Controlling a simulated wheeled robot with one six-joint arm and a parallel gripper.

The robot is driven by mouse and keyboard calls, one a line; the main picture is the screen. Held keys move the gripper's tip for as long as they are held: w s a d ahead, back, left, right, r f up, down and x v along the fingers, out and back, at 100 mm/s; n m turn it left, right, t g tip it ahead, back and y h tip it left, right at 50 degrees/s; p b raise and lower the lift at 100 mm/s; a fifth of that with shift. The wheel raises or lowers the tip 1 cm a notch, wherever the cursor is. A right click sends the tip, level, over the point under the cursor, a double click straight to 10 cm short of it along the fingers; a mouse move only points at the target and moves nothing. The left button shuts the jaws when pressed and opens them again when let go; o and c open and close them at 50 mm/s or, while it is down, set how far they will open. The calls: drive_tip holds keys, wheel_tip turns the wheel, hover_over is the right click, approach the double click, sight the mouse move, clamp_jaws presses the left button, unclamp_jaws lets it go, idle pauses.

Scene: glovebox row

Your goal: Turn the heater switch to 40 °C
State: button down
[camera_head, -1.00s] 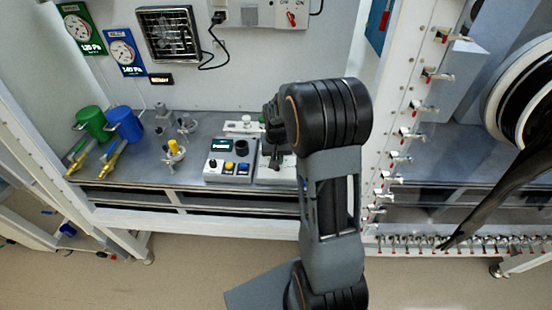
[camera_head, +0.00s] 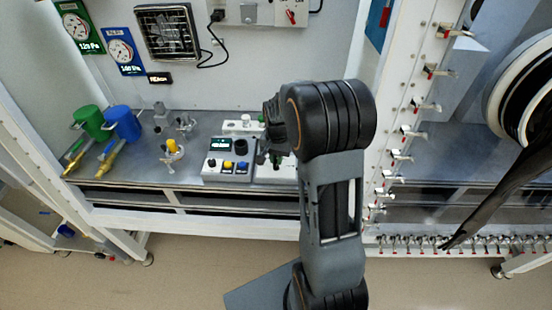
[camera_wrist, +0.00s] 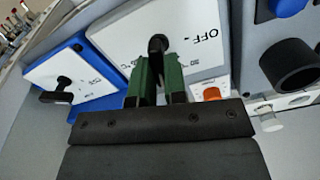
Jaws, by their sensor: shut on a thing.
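In the wrist view my gripper (camera_wrist: 157,62) has its green fingers shut on a black knob (camera_wrist: 158,42). The knob sits on a white dial plate (camera_wrist: 120,38) marked OFF; its other marks are partly hidden by the fingers. I cannot read which mark the knob points to. An orange rocker (camera_wrist: 211,93) lies just right of the fingers. In the head view my gripper (camera_head: 276,158) is over the grey bench, right of the control box, and my wrist hides much of the plate.
A second plate with a blue rim (camera_wrist: 78,42) and a black knob (camera_wrist: 63,84) is close on the left. A control box (camera_head: 228,170) with coloured buttons stands beside my gripper. Green and blue canisters (camera_head: 123,122) are farther left. A white frame post (camera_head: 390,110) rises to the right.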

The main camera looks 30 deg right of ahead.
drive_tip(key=shift+m, duration=0.9)
drive_tip(key=c, duration=1.2)
unclamp_jaws()
drive_tip(key=shift+o, duration=0.2)
wheel_tip(320, 180, up, 14)
drive_tip(key=b, duration=0.1)
drive_tip(key=shift+f, duration=0.1)
